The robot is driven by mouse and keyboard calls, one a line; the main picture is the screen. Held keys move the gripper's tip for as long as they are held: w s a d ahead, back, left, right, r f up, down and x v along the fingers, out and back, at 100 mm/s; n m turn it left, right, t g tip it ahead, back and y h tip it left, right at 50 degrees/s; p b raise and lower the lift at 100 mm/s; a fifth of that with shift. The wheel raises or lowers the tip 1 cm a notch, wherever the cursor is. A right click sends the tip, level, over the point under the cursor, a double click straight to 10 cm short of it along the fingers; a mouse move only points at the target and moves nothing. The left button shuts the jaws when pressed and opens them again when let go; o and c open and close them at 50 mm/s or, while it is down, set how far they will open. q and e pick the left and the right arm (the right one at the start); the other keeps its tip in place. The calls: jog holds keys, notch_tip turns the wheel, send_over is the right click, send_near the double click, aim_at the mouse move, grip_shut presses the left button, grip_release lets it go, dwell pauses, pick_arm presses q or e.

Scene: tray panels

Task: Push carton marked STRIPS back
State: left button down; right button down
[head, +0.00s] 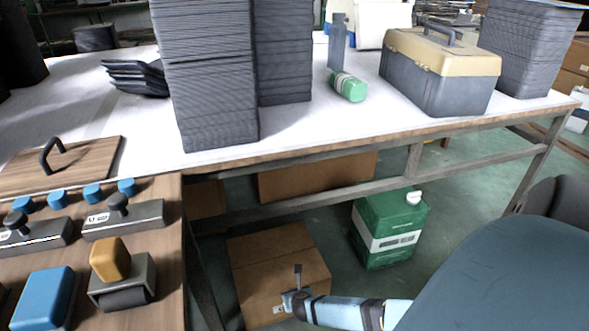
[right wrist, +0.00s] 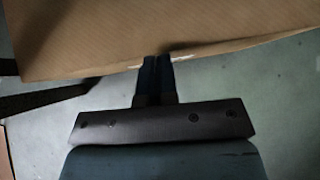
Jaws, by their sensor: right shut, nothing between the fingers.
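A brown cardboard carton (head: 280,252) stands on the floor beneath the white table's front edge. A small pale label shows low on its near face, but I cannot read any word on it. My right gripper (head: 287,300) is at the carton's near face, low down and right of the label. In the right wrist view the carton (right wrist: 150,38) fills the top, and the closed fingertips (right wrist: 157,60) meet its edge. I cannot tell whether they touch or stop just short. The right gripper is shut and empty. My left gripper is not in view.
A green canister (head: 388,240) with a white cap stands right of the carton. Another brown carton (head: 318,174) is farther back under the table. A grey table leg (head: 204,290) is at the carton's left. Bare green floor (head: 460,200) lies to the right.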

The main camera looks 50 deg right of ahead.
aim_at(286, 272)
jog(key=w+d, duration=0.1)
jog(key=w, duration=0.1)
jog(key=w+d, duration=0.1)
jog(key=w, duration=0.2)
jog(key=w+d, duration=0.2)
jog(key=shift+w, duration=0.15)
jog(key=shift+w+d, duration=0.2)
